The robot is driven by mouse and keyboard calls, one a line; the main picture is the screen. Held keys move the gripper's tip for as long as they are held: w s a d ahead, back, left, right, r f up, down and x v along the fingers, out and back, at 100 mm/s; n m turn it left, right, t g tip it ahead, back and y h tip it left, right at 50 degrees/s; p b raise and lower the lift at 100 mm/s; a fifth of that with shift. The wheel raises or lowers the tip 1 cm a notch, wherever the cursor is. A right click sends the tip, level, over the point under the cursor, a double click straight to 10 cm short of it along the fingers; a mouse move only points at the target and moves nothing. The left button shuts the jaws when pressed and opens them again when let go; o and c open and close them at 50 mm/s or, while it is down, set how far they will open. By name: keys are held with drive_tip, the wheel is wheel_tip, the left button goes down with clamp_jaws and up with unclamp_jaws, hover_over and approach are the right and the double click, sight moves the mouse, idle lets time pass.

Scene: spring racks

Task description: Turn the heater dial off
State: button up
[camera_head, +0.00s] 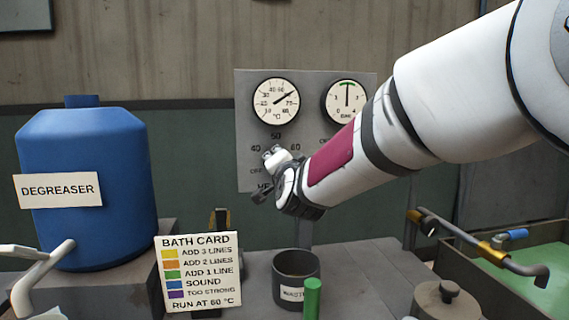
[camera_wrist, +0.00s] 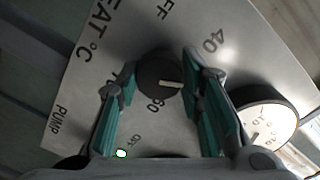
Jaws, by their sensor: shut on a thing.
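The heater dial (camera_wrist: 155,72) is a round dark knob with a white pointer mark, on a grey panel (camera_wrist: 92,80) lettered HEAT °C. In the wrist view its mark points right, between the printed 40 and 60, toward the right finger. OFF is printed beyond the knob at the top. My gripper (camera_wrist: 160,64) has its teal fingers on both sides of the knob and is shut on it. In the head view my gripper (camera_head: 275,165) is at the panel's lower part and hides the dial; 40, 50 and 60 show around it.
A temperature gauge (camera_head: 275,101) and a second gauge (camera_head: 347,100) sit above. Below stand a waste cup (camera_head: 296,280), a bath card (camera_head: 200,272) and a blue degreaser drum (camera_head: 85,225).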

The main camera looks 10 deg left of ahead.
drive_tip(key=shift+a+f+n+p, duration=0.1)
drive_tip(key=shift+n+p, duration=1.7)
drive_tip(key=shift+n, duration=2.75)
drive_tip(key=shift+a+n+p, duration=0.1)
drive_tip(key=shift+n+p, duration=1.7)
drive_tip(key=shift+n, duration=2.75)
drive_tip(key=shift+d, duration=0.1)
drive_tip(key=o, duration=1.2)
drive_tip(key=shift+c, duration=0.2)
drive_tip(key=v, duration=1.2)
drive_tip(key=shift+f, duration=0.2)
